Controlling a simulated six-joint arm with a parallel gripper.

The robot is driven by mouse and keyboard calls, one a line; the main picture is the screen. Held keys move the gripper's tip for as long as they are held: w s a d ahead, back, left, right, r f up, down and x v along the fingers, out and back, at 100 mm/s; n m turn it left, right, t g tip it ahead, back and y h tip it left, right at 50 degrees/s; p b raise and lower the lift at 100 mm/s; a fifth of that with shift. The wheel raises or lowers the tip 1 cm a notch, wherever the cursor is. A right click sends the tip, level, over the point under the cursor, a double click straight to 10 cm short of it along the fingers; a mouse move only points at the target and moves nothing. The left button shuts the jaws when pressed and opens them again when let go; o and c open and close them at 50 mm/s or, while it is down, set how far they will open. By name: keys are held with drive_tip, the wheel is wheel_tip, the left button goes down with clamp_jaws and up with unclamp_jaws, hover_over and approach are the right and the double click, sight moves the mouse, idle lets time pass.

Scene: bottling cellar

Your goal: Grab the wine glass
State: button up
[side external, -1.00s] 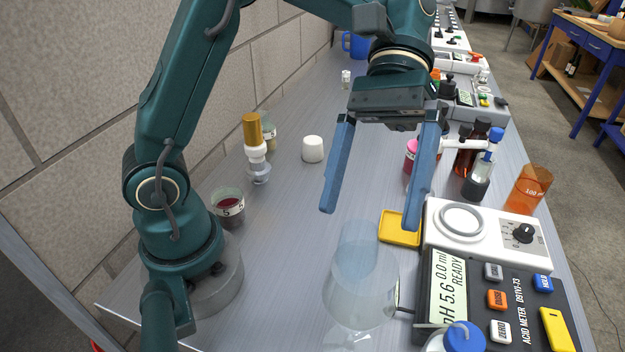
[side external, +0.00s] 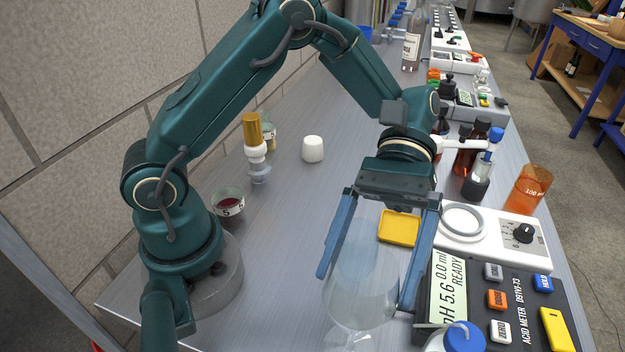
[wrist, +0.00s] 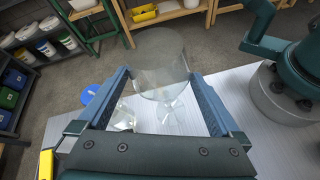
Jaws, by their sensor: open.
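The clear wine glass (side external: 362,288) stands upright at the near end of the bench in the side view. It also shows in the wrist view (wrist: 160,62), where its bowl lies ahead of and between my fingers. My gripper (side external: 364,290) is open, with one blue finger on each side of the bowl in the side view. In the wrist view (wrist: 163,72) the fingers are spread wide around the glass. I cannot tell whether either finger touches it. The foot of the glass is faint against the bench.
The acid meter (side external: 497,310) lies close right of the glass, with a blue-capped bottle (side external: 464,338) in front of it. A white stirrer (side external: 487,236) and a yellow tray (side external: 400,228) are behind. A beaker (side external: 229,205) stands left; the bench between is clear.

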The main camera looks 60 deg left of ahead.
sight(355, 314)
drive_tip(key=shift+x, duration=1.45)
drive_tip(key=c, duration=1.1)
